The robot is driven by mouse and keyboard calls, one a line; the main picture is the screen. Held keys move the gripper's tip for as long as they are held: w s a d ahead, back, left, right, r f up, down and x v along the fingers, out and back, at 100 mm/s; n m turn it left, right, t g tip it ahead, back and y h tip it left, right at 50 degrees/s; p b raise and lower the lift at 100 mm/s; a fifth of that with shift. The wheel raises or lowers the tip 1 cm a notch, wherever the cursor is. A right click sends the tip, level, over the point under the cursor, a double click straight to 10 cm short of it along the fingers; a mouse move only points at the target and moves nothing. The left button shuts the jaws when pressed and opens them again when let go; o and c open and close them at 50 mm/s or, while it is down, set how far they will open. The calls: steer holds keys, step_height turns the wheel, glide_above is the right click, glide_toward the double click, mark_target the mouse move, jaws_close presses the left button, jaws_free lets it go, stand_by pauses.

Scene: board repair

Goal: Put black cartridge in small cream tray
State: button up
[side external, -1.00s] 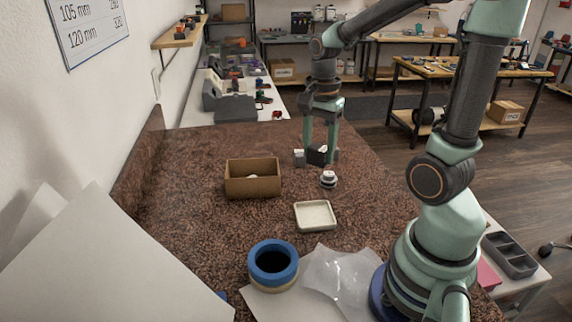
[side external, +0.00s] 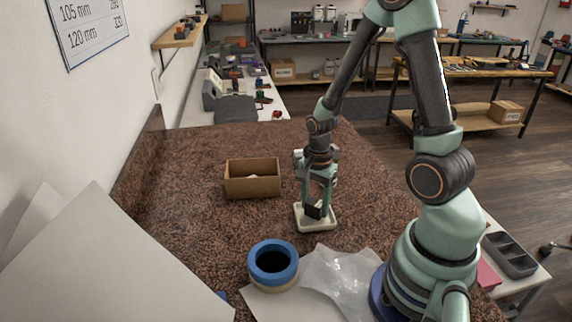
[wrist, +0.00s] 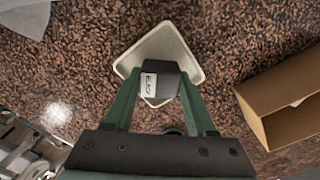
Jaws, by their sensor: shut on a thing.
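The black cartridge (side external: 314,211) is between the fingers of my gripper (side external: 317,207), which is shut on it. In the wrist view the cartridge (wrist: 160,80) shows a white label with dark lettering, and the fingertips of my gripper (wrist: 158,88) sit on either side of it. The small cream tray (side external: 302,222) is directly beneath the gripper. The cartridge overlaps the tray (wrist: 160,45) in the wrist view and hides its near part. I cannot tell whether the cartridge touches the tray floor.
An open cardboard box (side external: 252,188) stands behind and left of the tray and shows at the right in the wrist view (wrist: 285,98). A blue tape roll (side external: 273,262) and a clear plastic bag (side external: 338,276) lie in front.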

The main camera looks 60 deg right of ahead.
steer(key=shift+f, duration=0.35)
steer(key=shift+f, duration=0.15)
steer(key=o, duration=1.3)
steer(key=shift+o, duration=0.2)
